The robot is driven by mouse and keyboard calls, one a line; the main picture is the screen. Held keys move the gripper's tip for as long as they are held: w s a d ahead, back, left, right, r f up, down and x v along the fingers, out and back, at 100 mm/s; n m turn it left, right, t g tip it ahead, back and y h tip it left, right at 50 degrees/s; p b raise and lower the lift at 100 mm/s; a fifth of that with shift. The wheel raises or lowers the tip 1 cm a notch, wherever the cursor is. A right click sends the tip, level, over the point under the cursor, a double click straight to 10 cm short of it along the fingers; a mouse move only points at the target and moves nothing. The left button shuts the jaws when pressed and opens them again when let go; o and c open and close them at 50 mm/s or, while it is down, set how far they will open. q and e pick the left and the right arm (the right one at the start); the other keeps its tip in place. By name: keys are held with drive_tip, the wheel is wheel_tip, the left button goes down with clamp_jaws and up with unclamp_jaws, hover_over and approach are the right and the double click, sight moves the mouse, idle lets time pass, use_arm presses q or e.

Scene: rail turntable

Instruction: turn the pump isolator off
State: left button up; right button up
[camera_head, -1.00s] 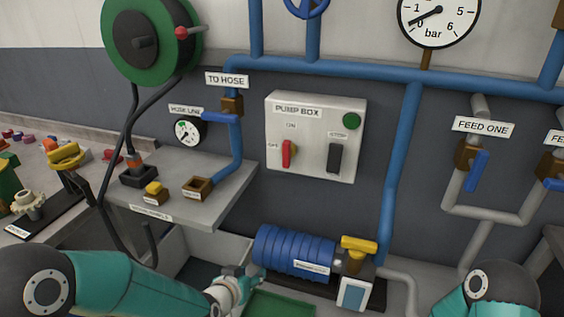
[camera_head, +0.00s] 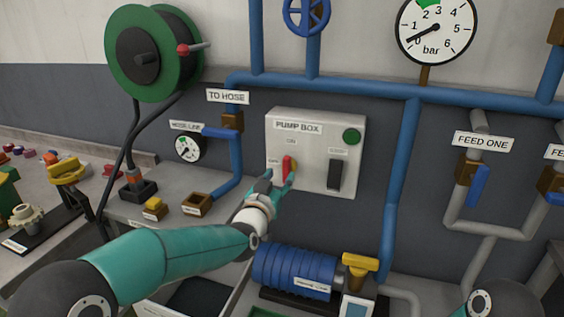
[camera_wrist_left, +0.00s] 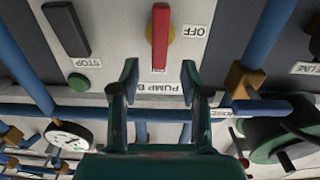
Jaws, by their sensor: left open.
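The pump isolator's red handle (camera_head: 288,164) is on the white pump box (camera_head: 342,183), upright and pointing to the ON label. It also shows as a red bar (camera_wrist_left: 160,42) on a yellow base in the left wrist view, which is upside down. The OFF label (camera_wrist_left: 187,31) is beside it. My left gripper (camera_head: 281,176) is open in front of the handle. In the left wrist view the two fingertips (camera_wrist_left: 160,66) are on either side of the handle's line, and I cannot tell whether they touch it. My right gripper is out of view.
The box also carries a black stop switch (camera_head: 335,175) and a green button (camera_head: 352,137). A blue pump (camera_head: 290,270) with a yellow handle (camera_head: 360,262) is below. Blue pipes (camera_head: 404,150) run beside the box. A grey shelf (camera_head: 215,212) is left of my gripper.

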sight(285, 168)
use_arm(q)
drive_tip(key=p+x, duration=0.1)
drive_tip(key=x, duration=0.5)
drive_tip(key=shift+w+p, duration=0.3)
drive_tip(key=shift+p, duration=0.05)
drive_tip(key=c, duration=0.7)
drive_tip(key=shift+a, duration=0.2)
drive_tip(key=shift+c, duration=0.4)
drive_tip(key=shift+d, duration=0.2)
